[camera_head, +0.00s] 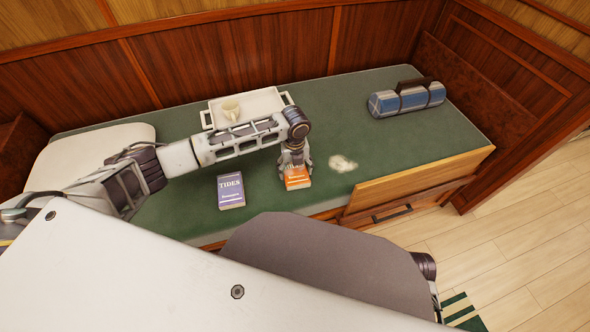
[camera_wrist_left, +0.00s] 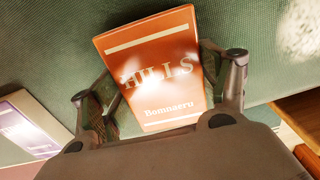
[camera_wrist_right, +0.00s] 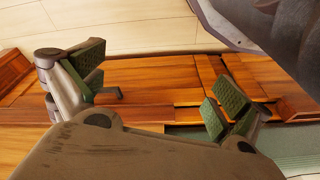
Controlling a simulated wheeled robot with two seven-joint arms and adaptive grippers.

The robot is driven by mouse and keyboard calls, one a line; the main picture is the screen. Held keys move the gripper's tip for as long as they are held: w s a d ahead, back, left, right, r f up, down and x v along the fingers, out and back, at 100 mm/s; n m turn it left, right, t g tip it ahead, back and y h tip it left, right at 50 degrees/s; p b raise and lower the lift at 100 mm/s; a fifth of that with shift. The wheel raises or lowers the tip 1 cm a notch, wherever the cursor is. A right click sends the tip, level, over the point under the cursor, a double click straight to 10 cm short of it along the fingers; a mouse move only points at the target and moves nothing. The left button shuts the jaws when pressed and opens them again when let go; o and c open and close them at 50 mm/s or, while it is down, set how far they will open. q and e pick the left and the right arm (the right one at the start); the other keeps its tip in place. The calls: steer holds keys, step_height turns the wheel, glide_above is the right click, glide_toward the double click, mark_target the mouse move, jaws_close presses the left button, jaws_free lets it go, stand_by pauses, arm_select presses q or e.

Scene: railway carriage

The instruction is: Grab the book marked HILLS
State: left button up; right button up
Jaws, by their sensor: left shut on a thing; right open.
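The orange book marked HILLS (camera_head: 297,181) is on the green bench top in the head view, under my left gripper (camera_head: 294,165). In the left wrist view the book (camera_wrist_left: 158,75) fills the space between the two fingers of my left gripper (camera_wrist_left: 160,95), which is shut on its sides. Its title reads HILLS, with a smaller word below. Whether it touches the bench cannot be told. My right gripper (camera_wrist_right: 150,85) is open and empty in the right wrist view, with wooden panels and pale floor beyond it. It is hidden in the head view.
A purple book marked TIDES (camera_head: 230,190) lies left of the HILLS book. A white tray (camera_head: 265,100) with a cup (camera_head: 231,110) is behind my left arm. A blue roll (camera_head: 406,99) lies at the back right. A pale patch (camera_head: 343,163) is just right of the gripper.

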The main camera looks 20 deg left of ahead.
mark_target(295, 169)
arm_select(q)
steer(key=shift+r, duration=0.7)
step_height(295, 169, up, 8)
steer(key=p, duration=0.2)
steer(key=shift+w+f+p, duration=0.1)
steer(key=shift+p, duration=0.2)
steer(key=shift+r, duration=0.35)
arm_select(e)
steer(key=shift+g, duration=0.4)
steer(key=f, duration=0.3)
steer(key=s+d+f, duration=0.1)
steer(key=shift+f, duration=0.15)
steer(key=shift+s+r, duration=0.15)
steer(key=shift+r, duration=0.05)
